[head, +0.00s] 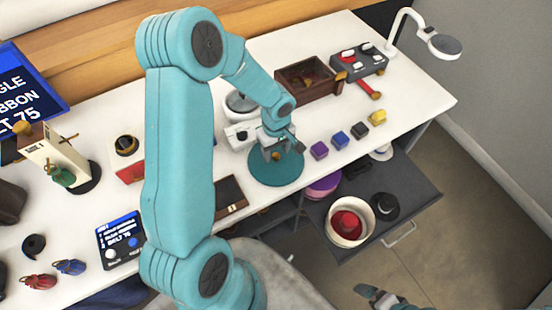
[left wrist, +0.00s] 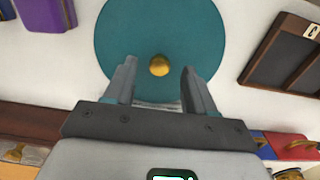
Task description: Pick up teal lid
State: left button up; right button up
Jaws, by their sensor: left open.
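The teal lid (head: 268,174) lies flat on the white table near its front edge, a round disc with a small gold knob in the middle. My left gripper (head: 277,150) is directly over it, pointing down. In the left wrist view the lid (left wrist: 125,35) fills the upper middle, and its gold knob (left wrist: 159,65) appears between the two open fingers of my left gripper (left wrist: 160,80). I cannot tell if the fingers touch the lid. My right gripper (head: 375,296) shows only partly at the bottom edge of the head view; its jaw state is unclear.
An open grey drawer (head: 415,190) below the table holds a white pot (head: 335,232) with red contents. Purple, blue, dark and yellow blocks (head: 319,151) stand right of the lid. A brown open box (head: 305,92) and a white appliance (head: 238,134) stand behind.

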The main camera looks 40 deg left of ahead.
pick_arm(q)
jog(key=shift+f, duration=0.7)
grip_shut()
